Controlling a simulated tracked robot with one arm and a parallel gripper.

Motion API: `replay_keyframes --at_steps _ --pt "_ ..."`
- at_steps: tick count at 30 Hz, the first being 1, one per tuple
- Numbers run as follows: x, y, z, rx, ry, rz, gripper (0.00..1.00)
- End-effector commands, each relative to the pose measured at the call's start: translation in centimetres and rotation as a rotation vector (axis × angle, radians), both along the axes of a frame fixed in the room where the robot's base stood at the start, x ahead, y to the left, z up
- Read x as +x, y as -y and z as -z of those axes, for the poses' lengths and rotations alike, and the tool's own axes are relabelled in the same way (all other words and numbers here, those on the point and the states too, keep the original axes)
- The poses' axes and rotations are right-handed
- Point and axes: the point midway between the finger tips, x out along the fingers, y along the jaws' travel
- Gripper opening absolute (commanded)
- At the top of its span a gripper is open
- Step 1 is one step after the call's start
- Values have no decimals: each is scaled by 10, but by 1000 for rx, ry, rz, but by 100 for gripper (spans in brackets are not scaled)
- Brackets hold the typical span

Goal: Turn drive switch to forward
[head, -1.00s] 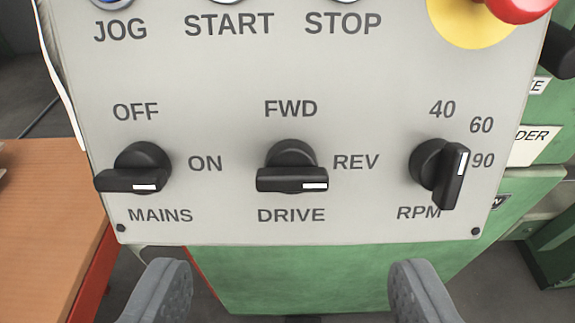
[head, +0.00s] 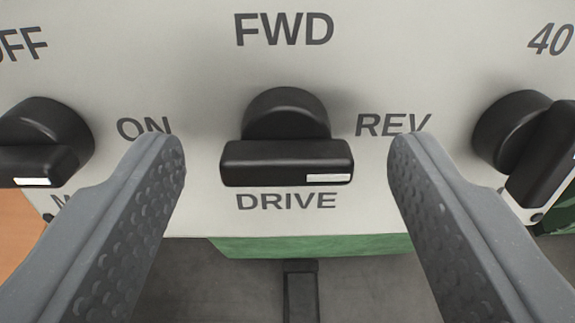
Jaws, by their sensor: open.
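The drive switch (head: 287,162) is a black rotary knob on the light grey panel, between the FWD label above and the DRIVE label below. Its handle bar lies level, and its white mark is at the right end, on the side of the REV label (head: 392,125). The FWD label (head: 284,30) is straight above the knob. My gripper (head: 287,150) is open, with one grey textured finger to the left of the switch and one to the right. Neither finger appears to touch the handle; clear gaps show on both sides.
The mains switch (head: 42,145) is at the left, close to my left finger. The RPM switch (head: 530,140) is at the right, close to my right finger. The panel's lower edge runs below the DRIVE label, with a green surface (head: 320,246) under it.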

Motion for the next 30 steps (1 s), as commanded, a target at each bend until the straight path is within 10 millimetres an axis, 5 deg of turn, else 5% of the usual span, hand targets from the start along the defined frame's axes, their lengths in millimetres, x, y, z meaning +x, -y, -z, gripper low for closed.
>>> replay_keyframes --at_steps 4,9,20,30 --pt "0 0 0 0 0 0 60" --pt "0 0 0 0 -1 0 16" --pt "0 -1 0 -33 -2 -15 15" --pt "0 -2 -1 -234 -9 -96 15"
